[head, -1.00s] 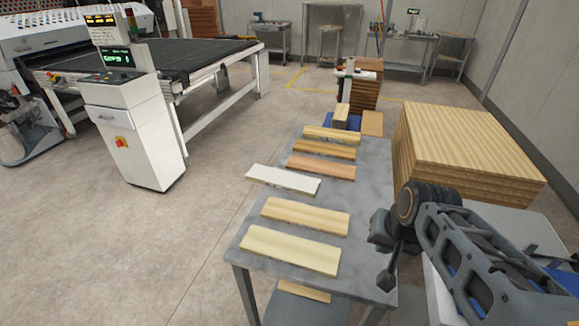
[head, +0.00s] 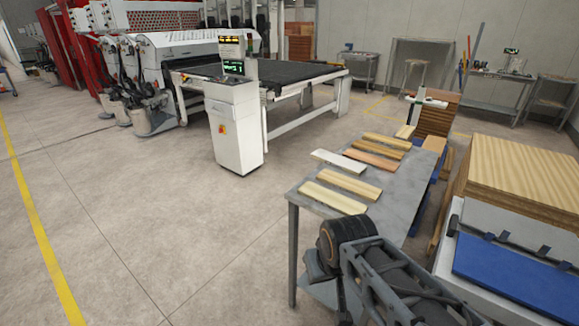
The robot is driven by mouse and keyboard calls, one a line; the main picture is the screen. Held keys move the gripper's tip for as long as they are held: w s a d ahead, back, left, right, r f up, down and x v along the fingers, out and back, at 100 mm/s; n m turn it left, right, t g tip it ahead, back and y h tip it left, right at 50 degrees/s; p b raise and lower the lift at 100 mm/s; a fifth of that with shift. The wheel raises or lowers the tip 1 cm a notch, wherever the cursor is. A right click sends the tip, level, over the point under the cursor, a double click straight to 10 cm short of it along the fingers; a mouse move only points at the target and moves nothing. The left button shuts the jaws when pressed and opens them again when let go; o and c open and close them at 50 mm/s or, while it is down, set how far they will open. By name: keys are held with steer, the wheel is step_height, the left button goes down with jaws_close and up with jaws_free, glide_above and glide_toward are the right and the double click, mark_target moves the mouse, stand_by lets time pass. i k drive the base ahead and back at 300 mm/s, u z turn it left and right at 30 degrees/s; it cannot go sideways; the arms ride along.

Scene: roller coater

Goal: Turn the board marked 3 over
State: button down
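Several long boards lie flat in a row on a grey metal table (head: 400,205). From the near end they are a pale board (head: 333,197), a light yellow-brown board (head: 349,182), a white board (head: 338,161), a reddish board (head: 372,159), a tan board (head: 381,149) and a yellowish board (head: 387,140). No numbers are readable, so I cannot tell which is marked 3. My arm crosses the bottom of the view, beside the table's near end and apart from the boards. Its fingers cannot be made out.
A white control console (head: 236,135) stands left of the table, before a dark conveyor (head: 262,84). A wooden stack (head: 525,175) and a white surface with a blue panel (head: 515,275) are at the right. Open floor lies to the left, with a yellow line (head: 40,235).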

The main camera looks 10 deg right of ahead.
mark_target(356, 168)
steer(key=z, duration=1.6)
steer(key=k, duration=0.1)
steer(key=u, duration=2.45)
steer(key=i, duration=2.15)
steer(key=z, duration=0.35)
steer(key=i, duration=1.35)
steer(key=z, duration=1.25)
steer(key=i, duration=0.85)
steer(key=z, duration=1.8)
steer(key=i, duration=1.6)
steer(key=z, duration=0.35)
